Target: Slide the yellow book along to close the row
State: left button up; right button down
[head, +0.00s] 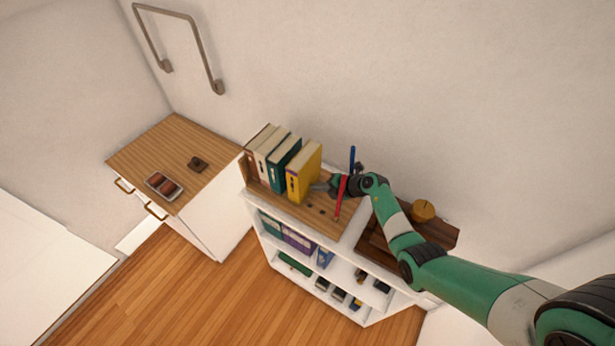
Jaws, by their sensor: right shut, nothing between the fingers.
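The yellow book (305,171) stands upright on the wooden top of a white shelf unit, at the right end of a short row. To its left stand a teal book (284,166) and cream-coloured books (262,152). A narrow gap seems to show between the yellow and teal books. My right gripper (320,187) is shut and empty, low against or very close to the right side of the yellow book; I cannot tell whether they touch. My left gripper is not in view.
A red bar (341,198) and a blue bar (352,160) stand by my right wrist. Dark spots lie on the shelf top (338,230) in front of the gripper. Right of it is a dark wooden surface with a round yellowish object (423,210). A cabinet (140,150) stands at left.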

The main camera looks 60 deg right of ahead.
aim_at(310, 166)
jog(key=shift+w+b, duration=0.45)
jog(key=shift+w, duration=0.65)
jog(key=shift+s+r+p, duration=0.15)
jog(key=shift+s+p, duration=0.4)
jog(key=shift+p, duration=0.3)
jog(key=shift+s, duration=0.35)
notch_tip(310, 166, up, 12)
jog(key=p, duration=1.4)
